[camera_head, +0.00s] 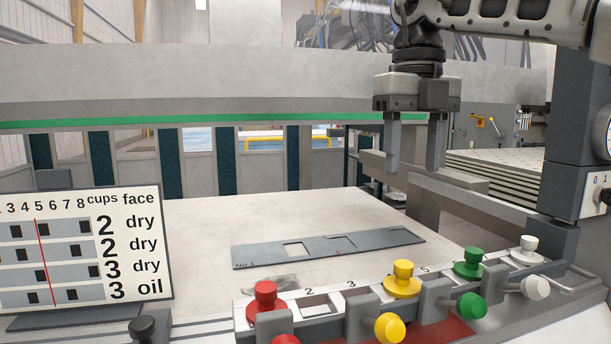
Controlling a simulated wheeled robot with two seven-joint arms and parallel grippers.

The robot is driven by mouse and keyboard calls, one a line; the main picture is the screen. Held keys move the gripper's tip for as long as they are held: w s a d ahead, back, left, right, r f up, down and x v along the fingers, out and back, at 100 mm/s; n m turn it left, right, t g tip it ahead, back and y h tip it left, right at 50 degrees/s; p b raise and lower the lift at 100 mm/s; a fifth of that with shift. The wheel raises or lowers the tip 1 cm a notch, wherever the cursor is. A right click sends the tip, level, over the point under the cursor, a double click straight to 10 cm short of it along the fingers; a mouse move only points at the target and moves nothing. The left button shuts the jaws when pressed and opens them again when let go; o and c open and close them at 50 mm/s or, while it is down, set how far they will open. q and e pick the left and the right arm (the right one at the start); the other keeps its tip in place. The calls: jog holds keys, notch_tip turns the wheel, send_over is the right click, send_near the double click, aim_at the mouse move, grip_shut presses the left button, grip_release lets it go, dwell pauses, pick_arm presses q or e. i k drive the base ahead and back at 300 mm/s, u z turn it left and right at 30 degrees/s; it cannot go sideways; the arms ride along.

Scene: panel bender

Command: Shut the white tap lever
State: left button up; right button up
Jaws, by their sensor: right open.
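A white knob (527,250) stands on top of the tap rail at its right end. A second white knob (535,288) sticks out in front and below it; I cannot tell which one is the tap lever or how it is turned. My right gripper (413,170) points down, open and empty, above the bench. In the picture it is up and left of the white knobs, apart from them. My left gripper is not in view.
Red (265,302), yellow (402,279) and green (473,263) knobs share the rail, with more knobs in front. A slotted grey plate (330,248) lies on the pale bench (220,215). A printed board (85,250) stands left. A grey post stands right.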

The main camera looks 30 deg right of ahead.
aim_at(536, 288)
jog(key=k, duration=1)
